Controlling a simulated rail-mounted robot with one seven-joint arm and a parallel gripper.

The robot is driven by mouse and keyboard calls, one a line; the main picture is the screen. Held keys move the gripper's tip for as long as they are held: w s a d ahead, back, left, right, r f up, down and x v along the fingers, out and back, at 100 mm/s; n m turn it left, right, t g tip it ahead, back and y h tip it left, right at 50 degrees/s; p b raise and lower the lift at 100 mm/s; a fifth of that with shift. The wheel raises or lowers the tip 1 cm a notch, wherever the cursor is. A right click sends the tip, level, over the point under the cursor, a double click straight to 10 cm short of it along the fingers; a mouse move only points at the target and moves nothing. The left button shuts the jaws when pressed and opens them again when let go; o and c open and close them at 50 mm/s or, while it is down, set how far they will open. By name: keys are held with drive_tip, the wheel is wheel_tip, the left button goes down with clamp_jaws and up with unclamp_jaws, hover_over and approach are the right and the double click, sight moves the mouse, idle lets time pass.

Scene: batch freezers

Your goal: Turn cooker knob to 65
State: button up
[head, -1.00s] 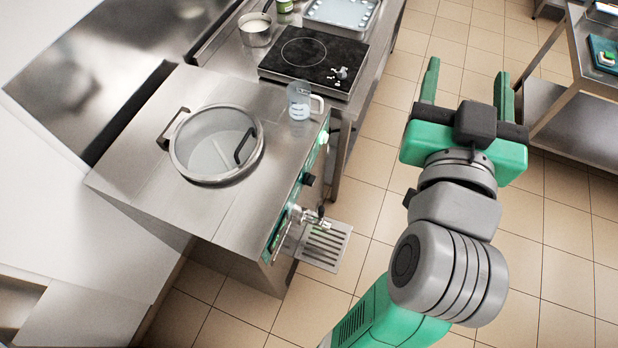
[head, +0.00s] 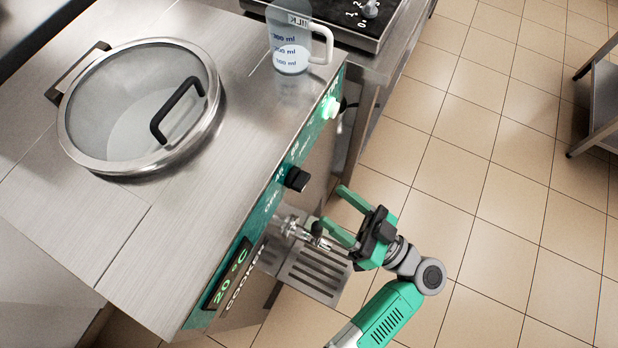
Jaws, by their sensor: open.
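The cooker knob (head: 297,179) is a black knob on the cooker's teal front panel, beside the "OFF" mark, in the head view. The cooker display (head: 229,277) reads 20 °C in green. My green gripper (head: 334,211) is open and empty, in front of the panel, to the right of and below the knob. Its two fingers point left toward the panel and stand apart from the knob. The number the knob points to is too small to read.
The cooker has a glass lid (head: 143,103) with a black handle. A milk jug (head: 290,40) stands at its back corner. A green-lit switch (head: 331,107) is on the panel.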

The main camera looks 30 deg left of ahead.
sight(306, 184)
drive_tip(key=x, duration=0.7)
drive_tip(key=shift+a, duration=0.35)
drive_tip(key=shift+r, duration=0.1)
drive_tip(key=c, duration=1)
